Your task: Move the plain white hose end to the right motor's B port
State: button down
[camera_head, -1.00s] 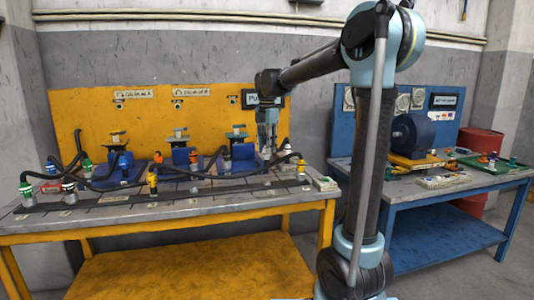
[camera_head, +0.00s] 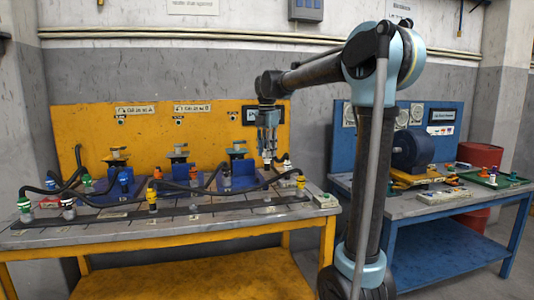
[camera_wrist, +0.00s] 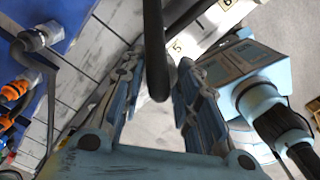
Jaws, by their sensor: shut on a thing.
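My gripper (camera_head: 268,147) is raised above the right end of the yellow bench, to the right of the right motor (camera_head: 238,170). In the wrist view its fingers (camera_wrist: 160,80) are closed around the end of a black hose (camera_wrist: 154,45), which passes between them. The held end is mostly hidden, so its colour is not clear; a pale piece shows just below the fingertips in the head view. A blue block with a grey fitting (camera_wrist: 35,40) and an orange fitting (camera_wrist: 14,90) is at left in the wrist view.
A dark strip with numbered positions runs along the yellow bench (camera_head: 150,235). Hoses with green, white and yellow (camera_head: 300,186) ends stand along it. Two more motors (camera_head: 180,172) stand left of the right one. A blue bench (camera_head: 445,205) with a drum is at right.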

jog(key=w+a, duration=0.2)
jog(key=w, duration=0.6)
jog(key=w+a, duration=0.3)
jog(key=w, duration=0.6)
jog(key=shift+w, duration=0.15)
notch_tip(320, 180, down, 8)
dwell(0.9)
jog(key=shift+f, duration=0.4)
dwell(0.4)
jog(key=shift+f, duration=0.65)
jog(key=c, duration=1.1)
grip_release()
jog(key=shift+r, duration=0.1)
jog(key=shift+r, duration=2.9)
